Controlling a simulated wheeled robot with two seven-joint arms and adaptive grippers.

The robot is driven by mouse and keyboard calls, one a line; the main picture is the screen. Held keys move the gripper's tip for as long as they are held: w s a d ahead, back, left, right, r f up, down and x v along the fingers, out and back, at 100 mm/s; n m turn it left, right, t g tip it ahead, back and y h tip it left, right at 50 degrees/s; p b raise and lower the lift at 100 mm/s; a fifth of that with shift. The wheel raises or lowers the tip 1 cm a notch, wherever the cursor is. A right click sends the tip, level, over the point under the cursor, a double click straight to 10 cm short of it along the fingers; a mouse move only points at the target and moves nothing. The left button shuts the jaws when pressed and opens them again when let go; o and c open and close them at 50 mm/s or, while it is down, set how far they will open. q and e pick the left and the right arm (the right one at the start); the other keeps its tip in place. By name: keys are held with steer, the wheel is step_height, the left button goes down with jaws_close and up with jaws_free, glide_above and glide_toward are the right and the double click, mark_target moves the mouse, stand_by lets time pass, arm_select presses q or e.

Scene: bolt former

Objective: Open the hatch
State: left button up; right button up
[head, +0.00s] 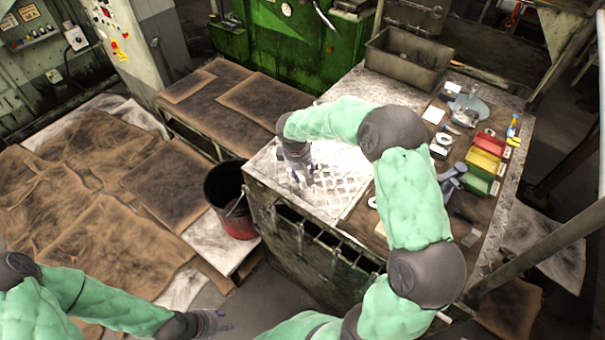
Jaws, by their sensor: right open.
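No part is plainly marked as the hatch. A bright diamond-tread metal plate (335,187) lies flat on the near left part of the workbench top, and I cannot tell if it is the hatch. My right gripper (303,177) is open, pointing down over this plate near its left side. I cannot tell if it touches the plate. My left gripper (214,324) is low at the bottom of the view, left of the bench and away from the plate. Its fingers are small and dark, and their opening is unclear. My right arm hides part of the bench top.
A dark bucket with a red lower part (237,222) stands left of the bench. A metal bin (400,62) and coloured boxes (485,155) sit on the bench. A green machine (285,45) stands behind. Brown sheets (110,240) cover the left floor.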

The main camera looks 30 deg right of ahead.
steer(key=shift+d+f, duration=0.15)
steer(key=shift+f, duration=0.7)
jaws_close()
